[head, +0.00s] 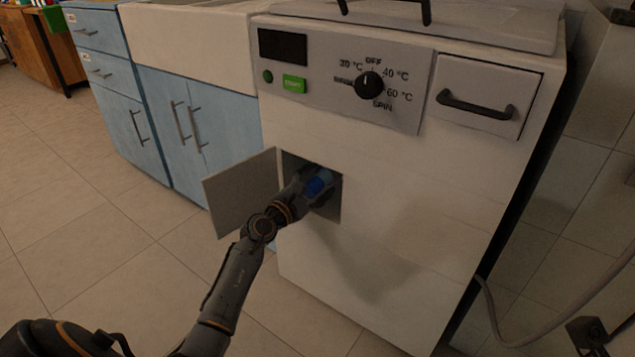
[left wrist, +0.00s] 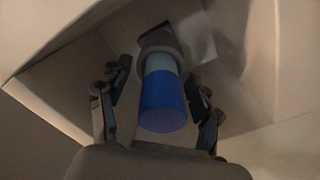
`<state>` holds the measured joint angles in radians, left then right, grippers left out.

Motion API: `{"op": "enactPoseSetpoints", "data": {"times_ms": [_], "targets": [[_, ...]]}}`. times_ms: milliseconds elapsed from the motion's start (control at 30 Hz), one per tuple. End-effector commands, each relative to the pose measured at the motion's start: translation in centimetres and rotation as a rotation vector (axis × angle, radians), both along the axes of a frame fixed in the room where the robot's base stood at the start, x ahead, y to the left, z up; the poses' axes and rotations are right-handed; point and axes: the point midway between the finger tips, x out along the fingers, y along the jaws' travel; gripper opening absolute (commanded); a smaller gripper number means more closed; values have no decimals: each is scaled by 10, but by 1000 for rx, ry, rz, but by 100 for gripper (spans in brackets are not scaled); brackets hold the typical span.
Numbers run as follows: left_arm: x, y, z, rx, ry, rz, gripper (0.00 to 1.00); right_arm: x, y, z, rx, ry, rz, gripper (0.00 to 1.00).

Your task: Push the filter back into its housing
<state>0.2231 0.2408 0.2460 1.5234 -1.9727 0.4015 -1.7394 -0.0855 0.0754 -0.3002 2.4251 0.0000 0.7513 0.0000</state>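The filter (left wrist: 163,100) has a blue cylindrical end and a pale blue neck. It sticks out of a grey round housing (left wrist: 157,42) inside the small opening in the washing machine's front. In the head view the blue filter (head: 317,186) shows between the fingers of my left gripper (head: 319,188), which reaches into the opening. In the left wrist view my left gripper (left wrist: 159,78) is open, with a finger on each side of the filter and small gaps between.
The opening's flap door (head: 240,190) stands open to the left, close beside my left wrist. The white washing machine (head: 390,240) has a dial (head: 369,85) and a drawer (head: 487,97) above. Blue cabinets (head: 165,115) stand at left. A grey hose (head: 540,340) runs at right. The floor in front is clear.

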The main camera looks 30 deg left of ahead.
Motion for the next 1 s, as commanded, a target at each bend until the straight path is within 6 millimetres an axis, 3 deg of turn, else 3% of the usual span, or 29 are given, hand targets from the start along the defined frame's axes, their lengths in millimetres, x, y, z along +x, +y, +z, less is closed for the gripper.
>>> {"op": "enactPoseSetpoints", "data": {"times_ms": [267, 700, 1000], "targets": [[-8, 1, -2, 1, 2, 1, 64, 0, -1, -2, 2, 7, -1, 0], [-90, 7, -2, 2, 4, -1, 64, 0, 0, -2, 0, 6, 0, 0], [-118, 9, 0, 1, 1, -1, 64, 1, 0, -2, 0, 6, 0, 0]]}}
